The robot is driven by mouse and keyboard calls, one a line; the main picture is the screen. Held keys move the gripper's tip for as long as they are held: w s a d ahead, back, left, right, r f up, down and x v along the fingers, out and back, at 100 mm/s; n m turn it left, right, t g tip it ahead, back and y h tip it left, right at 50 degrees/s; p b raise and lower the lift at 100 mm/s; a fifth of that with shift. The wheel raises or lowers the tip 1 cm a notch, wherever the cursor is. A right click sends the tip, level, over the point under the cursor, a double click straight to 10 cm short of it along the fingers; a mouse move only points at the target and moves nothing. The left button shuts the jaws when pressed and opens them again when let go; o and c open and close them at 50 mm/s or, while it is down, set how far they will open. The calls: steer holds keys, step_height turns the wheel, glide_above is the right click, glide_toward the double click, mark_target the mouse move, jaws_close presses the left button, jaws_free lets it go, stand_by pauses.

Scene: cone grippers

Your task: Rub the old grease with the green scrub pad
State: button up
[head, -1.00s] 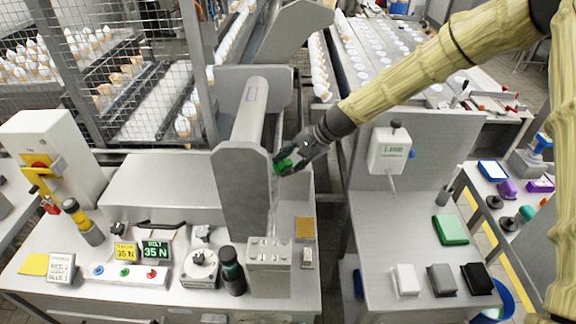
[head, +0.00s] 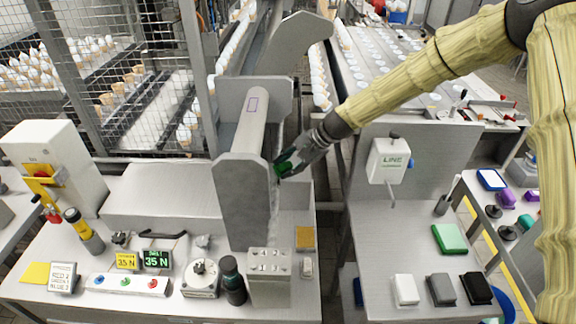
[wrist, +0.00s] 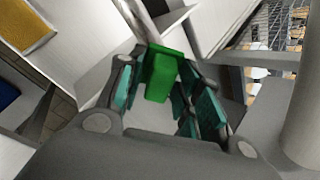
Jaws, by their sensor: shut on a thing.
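My gripper (head: 287,166) is shut on a green scrub pad, a bright green block (wrist: 162,70) between the fingers in the wrist view. In the head view only a dark green bit of it shows. The gripper is just right of the grey upright end plate (head: 241,200) of the roller machine, level with the plate's upper part. I cannot tell whether the pad touches the machine. I cannot make out the old grease; the surface beyond the pad is partly hidden by the pad and fingers.
The grey roller (head: 250,120) stands close left of my gripper. A switch box (head: 268,268) stands below it. The right bench holds a green block (head: 450,238) and white (head: 406,290), grey and black blocks. A gap separates the benches.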

steer(key=s, duration=0.6)
steer(key=shift+s+p, duration=0.4)
stand_by(0.3)
steer(key=s, duration=0.3)
steer(key=shift+s, duration=0.1)
stand_by(0.5)
steer(key=p+v, duration=0.4)
steer(key=v, duration=0.2)
steer(key=shift+w+d+f, duration=0.2)
steer(key=shift+w+d, duration=0.1)
steer(key=shift+w, duration=0.1)
